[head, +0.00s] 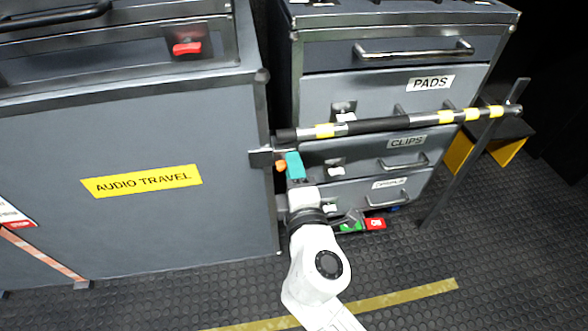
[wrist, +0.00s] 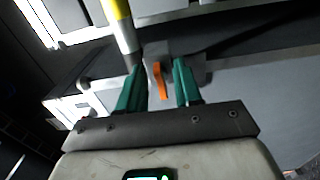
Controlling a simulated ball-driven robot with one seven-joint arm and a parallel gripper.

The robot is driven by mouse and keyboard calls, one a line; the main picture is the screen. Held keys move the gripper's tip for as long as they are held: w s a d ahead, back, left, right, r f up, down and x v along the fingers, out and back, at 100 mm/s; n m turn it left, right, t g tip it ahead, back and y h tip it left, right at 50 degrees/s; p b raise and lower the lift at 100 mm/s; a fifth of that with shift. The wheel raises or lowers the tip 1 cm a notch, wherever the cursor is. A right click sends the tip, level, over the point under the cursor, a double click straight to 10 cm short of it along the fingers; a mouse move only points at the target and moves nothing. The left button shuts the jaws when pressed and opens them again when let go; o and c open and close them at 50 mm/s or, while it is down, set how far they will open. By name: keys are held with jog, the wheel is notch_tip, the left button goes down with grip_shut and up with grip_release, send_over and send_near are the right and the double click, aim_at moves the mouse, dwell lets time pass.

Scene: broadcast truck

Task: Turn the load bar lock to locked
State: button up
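The load bar (head: 375,125), black and metal with yellow bands, runs across the front of the drawer cabinet. In the wrist view the bar (wrist: 123,28) shows at the upper left. Its lock is a small orange lever (head: 281,167) on a grey bracket at the bar's left end. In the wrist view the orange lever (wrist: 160,82) stands between the teal fingers of my gripper (wrist: 160,92). The fingers are open, with a gap visible on each side of the lever. In the head view my gripper (head: 290,165) partly hides the lock area. I cannot read any lock marking.
A grey case (head: 150,220) labelled AUDIO TRAVEL stands at the left, with a red latch (head: 187,48) above. Drawers (head: 400,85) with handles stand behind the bar. A dark upright post (head: 470,160) meets the bar's right end.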

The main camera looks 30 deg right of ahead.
jog(key=v, duration=1)
jog(key=shift+s+a+p, duration=0.15)
jog(key=shift+s+p, duration=0.25)
jog(key=shift+p, duration=0.05)
jog(key=s+d+f+m+g+h, duration=0.1)
jog(key=s+d+f+m+g, duration=0.2)
jog(key=d+f+m+g, duration=0.3)
jog(key=s+d+f+m+g+h, duration=0.1)
jog(key=s+d+f+m+g, duration=0.25)
jog(key=d, duration=0.45)
jog(key=s+a+f+m+g+y, duration=0.3)
jog(key=s+f+m+g+y, duration=0.3)
jog(key=s+f, duration=0.45)
notch_tip(320, 180, up, 36)
jog(key=y+p, duration=0.1)
jog(key=p, duration=3.5)
jog(key=shift+s+a+r+n+g, duration=0.2)
jog(key=shift+s+n+g, duration=0.15)
jog(key=shift+s+n, duration=0.15)
